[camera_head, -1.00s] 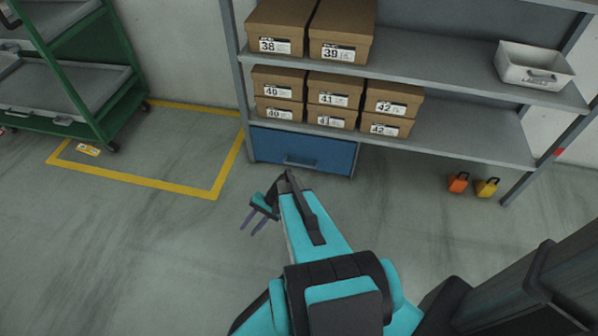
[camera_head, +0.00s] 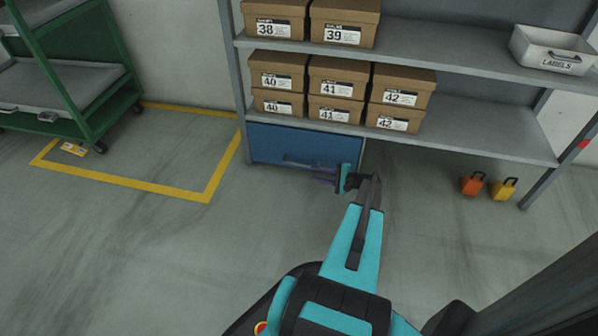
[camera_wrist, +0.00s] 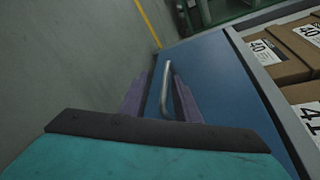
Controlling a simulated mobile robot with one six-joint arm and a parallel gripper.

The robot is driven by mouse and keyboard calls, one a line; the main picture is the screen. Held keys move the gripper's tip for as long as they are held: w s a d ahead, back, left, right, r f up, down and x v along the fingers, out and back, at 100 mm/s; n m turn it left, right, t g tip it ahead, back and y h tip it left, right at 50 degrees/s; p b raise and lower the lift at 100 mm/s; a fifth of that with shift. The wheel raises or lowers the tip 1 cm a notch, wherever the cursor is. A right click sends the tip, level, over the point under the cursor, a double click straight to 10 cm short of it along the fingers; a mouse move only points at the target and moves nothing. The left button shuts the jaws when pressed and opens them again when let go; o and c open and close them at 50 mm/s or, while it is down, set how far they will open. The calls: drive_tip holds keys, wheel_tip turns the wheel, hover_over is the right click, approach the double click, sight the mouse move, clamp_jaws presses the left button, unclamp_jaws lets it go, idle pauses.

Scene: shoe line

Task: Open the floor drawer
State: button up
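The floor drawer (camera_head: 285,145) has a blue front and sits flush under the shelf unit's lowest board, looking closed. Its handle (camera_head: 300,163) is a bar low on the front. My gripper (camera_head: 322,173) is in front of the drawer's right part, close to the handle's right end. In the wrist view the blue drawer front (camera_wrist: 222,75) fills the middle, and the silver handle (camera_wrist: 166,88) shows between the two purple fingers of my open gripper (camera_wrist: 160,85). I cannot tell whether a finger touches the handle.
Several shoe boxes (camera_head: 338,82) stand on the grey shelves above the drawer. A white labels bin (camera_head: 552,50) is at upper right. Orange (camera_head: 472,184) and yellow (camera_head: 503,189) tagged objects lie on the floor to the right.

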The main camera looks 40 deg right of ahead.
sight(299, 165)
drive_tip(key=d, duration=0.1)
drive_tip(key=s+d, duration=0.1)
drive_tip(key=d, duration=0.1)
drive_tip(key=shift+s+d+m+t+h, duration=0.25)
drive_tip(key=shift+d+m+t+h, duration=0.05)
drive_tip(key=shift+m+t+h, duration=0.1)
drive_tip(key=shift+w+a+f+b, duration=0.1)
drive_tip(key=shift+w+f+b, duration=0.05)
drive_tip(key=shift+b, duration=0.15)
drive_tip(key=b+x, duration=0.4)
drive_tip(key=x, duration=0.8)
drive_tip(key=shift+f, duration=0.15)
drive_tip(key=shift+w+a+b, duration=0.15)
drive_tip(key=shift+w+b, duration=0.15)
drive_tip(key=shift+w, duration=0.45)
clamp_jaws()
